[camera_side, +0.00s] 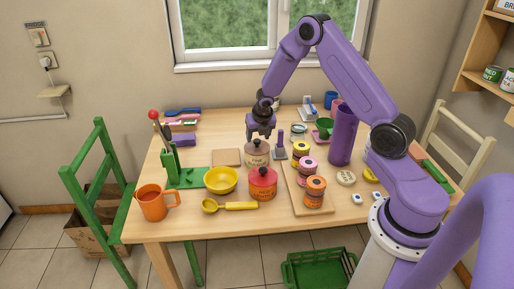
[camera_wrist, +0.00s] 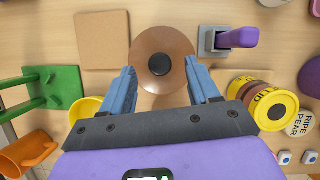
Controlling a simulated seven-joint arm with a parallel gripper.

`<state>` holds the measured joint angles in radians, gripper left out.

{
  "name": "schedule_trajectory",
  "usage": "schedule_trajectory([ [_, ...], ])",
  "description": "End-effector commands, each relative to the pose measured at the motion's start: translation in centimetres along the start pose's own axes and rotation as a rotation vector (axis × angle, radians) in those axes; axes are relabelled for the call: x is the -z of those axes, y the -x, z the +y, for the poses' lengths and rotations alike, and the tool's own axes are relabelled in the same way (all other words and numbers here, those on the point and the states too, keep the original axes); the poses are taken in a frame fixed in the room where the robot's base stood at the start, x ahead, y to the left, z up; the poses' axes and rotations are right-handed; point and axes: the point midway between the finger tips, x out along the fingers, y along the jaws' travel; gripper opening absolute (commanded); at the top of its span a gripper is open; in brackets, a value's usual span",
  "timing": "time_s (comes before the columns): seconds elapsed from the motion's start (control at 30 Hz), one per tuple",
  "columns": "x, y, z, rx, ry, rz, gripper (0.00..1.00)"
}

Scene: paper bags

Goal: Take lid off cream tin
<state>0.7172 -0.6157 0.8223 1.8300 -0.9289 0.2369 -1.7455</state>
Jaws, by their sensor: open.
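My gripper (camera_side: 261,135) is just above the tin, pointing down. In the wrist view my gripper (camera_wrist: 163,82) is open, with one blue finger on each side of the lid's lower part and nothing between them but the lid below. Whether the fingers touch the lid cannot be told.
A red lidded tin (camera_side: 263,185) and a yellow bowl (camera_side: 221,180) stand in front. A board (camera_side: 296,197) with stacked round tins (camera_side: 315,192) is to the right. A grey stand with a purple handle (camera_wrist: 238,38) is close beside the lid. A tan square (camera_wrist: 102,40) lies left.

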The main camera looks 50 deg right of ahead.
Motion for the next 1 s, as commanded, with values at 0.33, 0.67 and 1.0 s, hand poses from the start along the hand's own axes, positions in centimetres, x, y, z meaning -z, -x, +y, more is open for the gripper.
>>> schedule_trajectory([
  [0.33,0.0,-2.4,0.0,0.0,0.001,-0.001,0.61],
  [0.67,0.0,-2.3,0.0,-0.001,0.001,-0.001,0.09],
  [1.0,-0.1,-2.3,0.0,-0.001,0.001,-0.001,0.0],
])
